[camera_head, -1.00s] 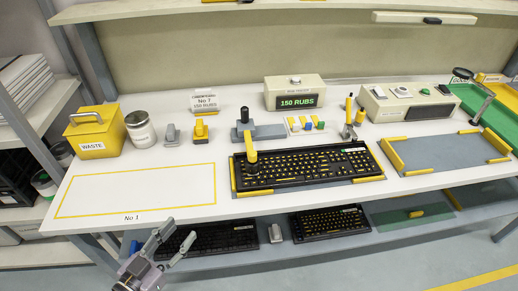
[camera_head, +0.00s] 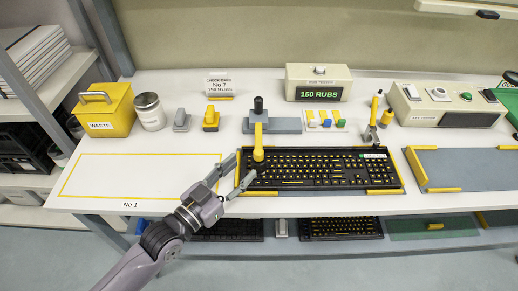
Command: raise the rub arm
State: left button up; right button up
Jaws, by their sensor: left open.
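The yellow rub arm (camera_head: 259,136) reaches forward from the grey rub stand (camera_head: 288,126), below its black-topped post. Its rounded end is down at the left part of the black keyboard (camera_head: 318,170), on or just over the keys. My left gripper (camera_head: 242,169) is open, its fingers at the left edge of the keyboard. It is close to the left of the rub arm's lower end and holds nothing. Whether a finger touches the keyboard or its yellow corner guide I cannot tell. My right gripper is not in view.
The rub tester (camera_head: 317,83) behind reads 150 RUBS. Small coloured blocks (camera_head: 325,119) and a tool holder (camera_head: 374,122) stand behind the keyboard. The yellow-outlined No 1 area (camera_head: 130,175) at left is empty. The key tester (camera_head: 447,103) stands at the back right.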

aim_at(255, 155)
pick_arm(q)
jog(key=x, duration=0.6)
jog(key=shift+w+d+p, duration=0.1)
jog(key=shift+w+p, duration=0.15)
jog(key=shift+p, duration=0.1)
jog(key=shift+w+d, duration=0.4)
jog(key=shift+w, duration=0.05)
jog(key=shift+c, duration=0.2)
jog(key=c, duration=0.5)
grip_shut()
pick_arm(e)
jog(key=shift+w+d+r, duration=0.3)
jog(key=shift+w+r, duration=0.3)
